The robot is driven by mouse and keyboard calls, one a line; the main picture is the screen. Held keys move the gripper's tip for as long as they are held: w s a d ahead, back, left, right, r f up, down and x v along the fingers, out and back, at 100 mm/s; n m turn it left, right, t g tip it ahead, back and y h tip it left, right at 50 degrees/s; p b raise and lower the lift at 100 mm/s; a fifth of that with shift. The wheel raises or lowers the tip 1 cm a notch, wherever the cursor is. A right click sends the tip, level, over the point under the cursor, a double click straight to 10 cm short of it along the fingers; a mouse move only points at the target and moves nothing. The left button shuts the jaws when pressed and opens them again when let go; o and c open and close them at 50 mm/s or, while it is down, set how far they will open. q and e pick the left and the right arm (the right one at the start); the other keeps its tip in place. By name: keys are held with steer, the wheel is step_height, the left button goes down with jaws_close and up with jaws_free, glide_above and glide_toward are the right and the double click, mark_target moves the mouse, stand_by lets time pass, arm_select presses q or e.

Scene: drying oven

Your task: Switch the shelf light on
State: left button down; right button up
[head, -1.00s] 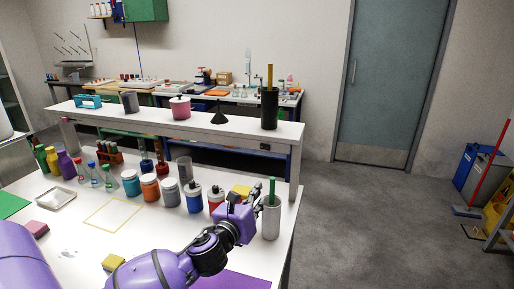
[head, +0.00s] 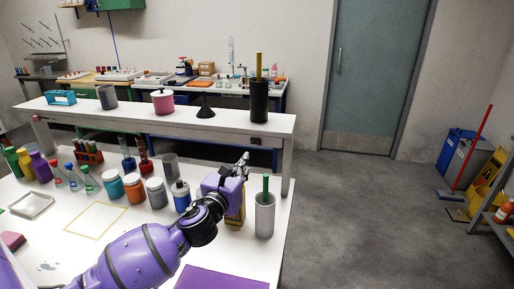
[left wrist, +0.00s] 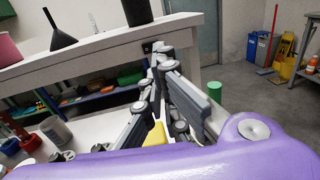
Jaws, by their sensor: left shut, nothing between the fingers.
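The raised white shelf (head: 180,122) runs along the back of the bench. A small black switch box (head: 258,142) sits on its front edge near the right end. In the left wrist view a dark piece of it (left wrist: 147,47) shows just beside my fingertips, the rest hidden behind them. My left gripper (head: 244,159) is shut and empty, its fingers pointing up toward the shelf edge, just below and left of the switch in the head view. I cannot tell whether it touches. In the left wrist view the fingertips (left wrist: 160,52) overlap the shelf edge. My right gripper is out of view.
A grey cylinder with a green stick (head: 265,212) stands right of my left gripper. Jars, including a blue-labelled bottle (head: 181,197), stand to its left. A black cylinder (head: 259,100) and a pink pot (head: 163,101) stand on the shelf.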

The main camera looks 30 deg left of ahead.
mark_target(256, 142)
arm_select(q)
steer(key=w, duration=0.4)
steer(key=w+a, duration=0.1)
steer(key=w, duration=0.7)
steer(key=shift+w+a, duration=0.25)
steer(key=shift+a, duration=0.05)
